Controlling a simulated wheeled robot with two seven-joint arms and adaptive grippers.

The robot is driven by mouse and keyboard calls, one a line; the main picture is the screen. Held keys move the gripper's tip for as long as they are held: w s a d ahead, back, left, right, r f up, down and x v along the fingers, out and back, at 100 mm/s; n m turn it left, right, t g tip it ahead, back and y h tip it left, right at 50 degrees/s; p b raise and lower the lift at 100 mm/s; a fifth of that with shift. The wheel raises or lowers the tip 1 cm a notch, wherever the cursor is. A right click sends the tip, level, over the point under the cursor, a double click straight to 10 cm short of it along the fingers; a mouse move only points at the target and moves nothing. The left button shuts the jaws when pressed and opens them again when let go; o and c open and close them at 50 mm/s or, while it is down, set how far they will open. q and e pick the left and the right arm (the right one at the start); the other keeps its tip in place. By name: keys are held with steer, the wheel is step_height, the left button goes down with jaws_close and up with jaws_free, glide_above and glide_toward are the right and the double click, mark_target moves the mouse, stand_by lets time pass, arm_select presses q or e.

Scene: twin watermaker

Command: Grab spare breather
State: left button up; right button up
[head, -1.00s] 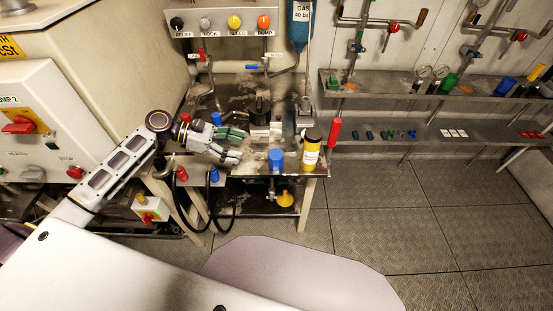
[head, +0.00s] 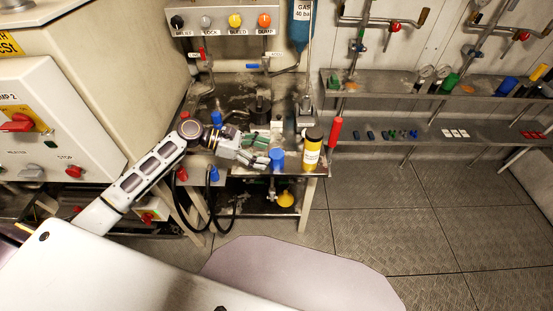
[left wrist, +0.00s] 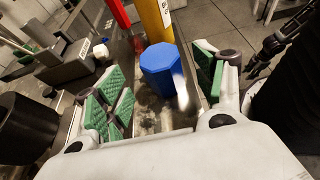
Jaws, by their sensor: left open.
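A blue faceted cap-like part (head: 277,159) stands on the front of the metal bench; I cannot tell for sure whether it is the spare breather. In the left wrist view the blue part (left wrist: 160,66) shows ahead, between the two green-padded fingers. My left gripper (head: 261,154) is open and empty, just left of the blue part. Whether the fingers touch it cannot be told. A pale streak covers part of its right side in the wrist view. My right gripper is not in view.
A yellow-and-black bottle (head: 312,150) stands right of the blue part, with a red cylinder (head: 335,130) behind it. A black cylinder (left wrist: 27,128) is close to the left finger. Shelves (head: 440,130) with small parts are at right; the floor (head: 400,200) is clear.

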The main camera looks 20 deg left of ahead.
mark_target(276, 156)
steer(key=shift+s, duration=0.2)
arm_select(q)
steer(key=shift+w+d+f, duration=0.1)
steer(key=shift+d, duration=0.2)
steer(key=x, duration=0.3)
steer(key=shift+d+f, duration=0.1)
steer(key=shift+d, duration=0.2)
steer(key=shift+w+d+f+b, duration=0.2)
steer(key=shift+d+b, duration=0.1)
steer(key=shift+d, duration=0.1)
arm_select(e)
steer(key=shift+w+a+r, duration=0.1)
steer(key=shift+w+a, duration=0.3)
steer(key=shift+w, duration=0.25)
arm_select(q)
steer(key=shift+c, duration=0.4)
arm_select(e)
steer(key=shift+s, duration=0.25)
arm_select(q)
steer(key=c, duration=1.1)
steer(key=shift+o, duration=0.2)
steer(key=shift+r, duration=0.1)
